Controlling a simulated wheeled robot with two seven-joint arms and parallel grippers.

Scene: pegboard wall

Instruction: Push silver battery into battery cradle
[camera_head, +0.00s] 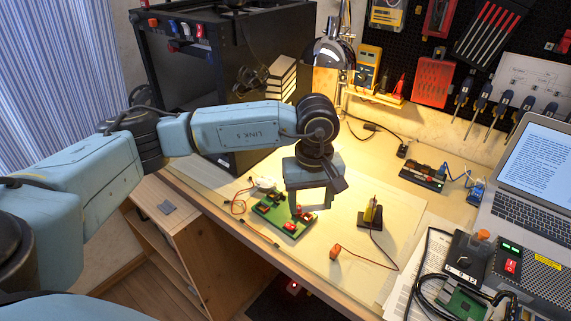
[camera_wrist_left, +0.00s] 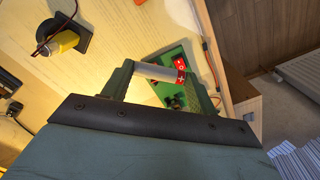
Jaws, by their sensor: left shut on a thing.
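My left gripper (camera_head: 312,200) points down over the right part of a green circuit board (camera_head: 272,213) on the bench. In the left wrist view its two green fingers (camera_wrist_left: 157,84) are shut on the silver battery (camera_wrist_left: 152,70), which spans between them. The battery's red end with a plus mark (camera_wrist_left: 181,77) is at the right finger. Behind the battery lies the green board (camera_wrist_left: 172,54) with a red part (camera_wrist_left: 184,63). The battery cradle cannot be clearly made out; the fingers and battery hide part of the board. My right gripper is not in view.
A black stand with a yellow piece (camera_head: 371,213) is right of my gripper, wired to an orange block (camera_head: 335,252). A laptop (camera_head: 521,176) and a black box (camera_head: 465,254) are at the right. A black cabinet (camera_head: 192,82) stands behind my left arm.

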